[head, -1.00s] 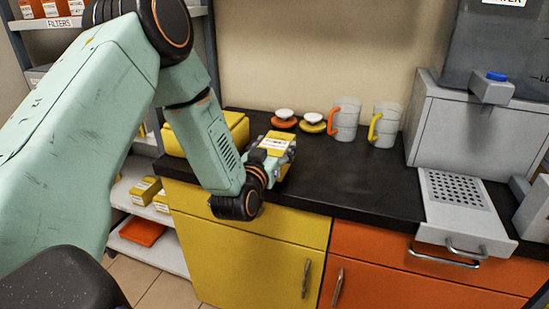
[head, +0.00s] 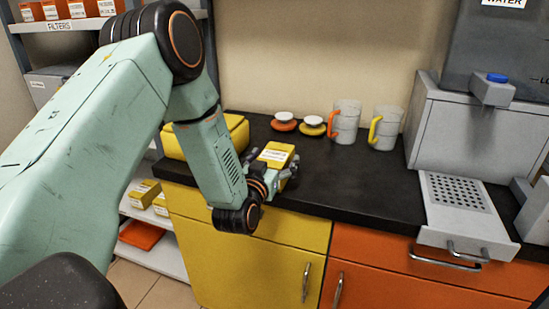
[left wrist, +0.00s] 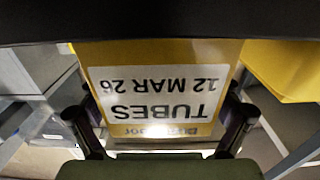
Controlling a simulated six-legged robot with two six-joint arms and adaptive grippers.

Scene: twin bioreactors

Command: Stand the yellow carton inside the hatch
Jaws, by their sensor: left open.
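The yellow carton (head: 277,154) with a white label is at the front of the black counter, above the yellow cabinet. My left gripper (head: 283,171) is open, with its fingers around the carton. In the left wrist view the carton (left wrist: 158,60) lies between the two fingers, its label reading TUBES, 12 MAR 26, upside down. I cannot tell whether the fingers touch it or whether its base rests on the counter. The hatch cannot be made out in these views. My right gripper is not in view.
A larger yellow box (head: 235,132) stands left of the carton. Behind are two small lidded dishes (head: 284,121) and two jugs (head: 345,122). A grey machine (head: 465,125) with a perforated tray (head: 461,193) stands right. The middle counter (head: 365,180) is clear.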

